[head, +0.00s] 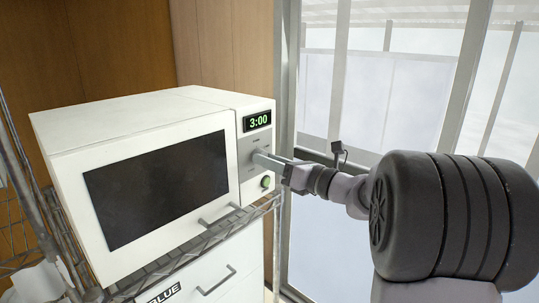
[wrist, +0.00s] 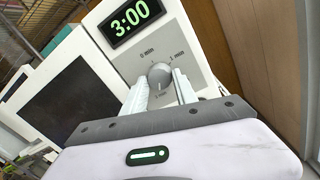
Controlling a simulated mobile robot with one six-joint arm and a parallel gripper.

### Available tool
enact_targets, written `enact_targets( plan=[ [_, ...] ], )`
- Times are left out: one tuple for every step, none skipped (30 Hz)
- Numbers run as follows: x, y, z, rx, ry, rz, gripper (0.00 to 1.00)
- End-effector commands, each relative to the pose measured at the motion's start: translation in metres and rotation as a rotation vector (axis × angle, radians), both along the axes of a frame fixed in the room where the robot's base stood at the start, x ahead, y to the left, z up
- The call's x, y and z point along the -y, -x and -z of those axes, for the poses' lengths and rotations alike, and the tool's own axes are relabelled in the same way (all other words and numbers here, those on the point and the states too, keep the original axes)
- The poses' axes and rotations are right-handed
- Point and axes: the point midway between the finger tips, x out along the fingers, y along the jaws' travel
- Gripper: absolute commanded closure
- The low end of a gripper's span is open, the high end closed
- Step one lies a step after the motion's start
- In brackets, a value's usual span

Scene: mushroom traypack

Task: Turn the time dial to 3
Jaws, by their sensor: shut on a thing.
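A white microwave (head: 140,112) has a time dial (wrist: 159,76) on its grey control panel. In the wrist view the dial is a round grey knob with printed marks around it, including "0 min" and "1 min". The display (head: 257,120) above reads 3:00 in green, and it also shows in the wrist view (wrist: 131,18). My gripper (wrist: 168,80) is shut on the dial, with one finger on each side of it. In the head view my gripper (head: 263,158) reaches the panel from the right and hides the dial.
A green-lit button (head: 265,182) sits below the dial. The microwave's door handle (head: 219,214) is to the left. The microwave stands on a wire rack (head: 190,250), above a white drawer unit (head: 222,283). A window is behind my arm.

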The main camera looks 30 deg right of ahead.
Motion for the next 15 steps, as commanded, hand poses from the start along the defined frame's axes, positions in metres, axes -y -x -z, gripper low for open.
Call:
enact_targets(
  plan=[
    [-0.0003,0.0000,-0.0005,-0.004,-0.008,-0.001,1.00],
    [-0.0002,0.0000,-0.0003,-0.006,-0.012,-0.001,1.00],
    [-0.0003,0.0001,0.0000,-0.008,-0.017,-0.001,1.00],
    [-0.0002,0.0001,0.0001,-0.009,-0.021,-0.001,1.00],
    [-0.0003,0.0001,0.0003,-0.010,-0.023,-0.001,1.00],
    [-0.0004,0.0001,0.0005,-0.011,-0.025,-0.001,1.00],
    [-0.0003,0.0001,0.0006,-0.012,-0.027,-0.001,1.00],
    [-0.0003,0.0001,0.0007,-0.012,-0.028,-0.001,1.00],
    [-0.0004,0.0001,0.0008,-0.012,-0.028,-0.001,1.00],
    [-0.0003,0.0001,0.0010,-0.012,-0.028,-0.001,1.00],
    [-0.0003,0.0001,0.0010,-0.011,-0.029,-0.001,1.00],
    [-0.0003,0.0001,0.0010,-0.012,-0.028,-0.001,1.00],
    [-0.0003,0.0001,0.0010,-0.012,-0.028,-0.001,1.00],
    [-0.0003,0.0001,0.0010,-0.012,-0.028,-0.001,1.00],
    [-0.0003,0.0001,0.0010,-0.012,-0.028,-0.001,1.00]
  ],
)
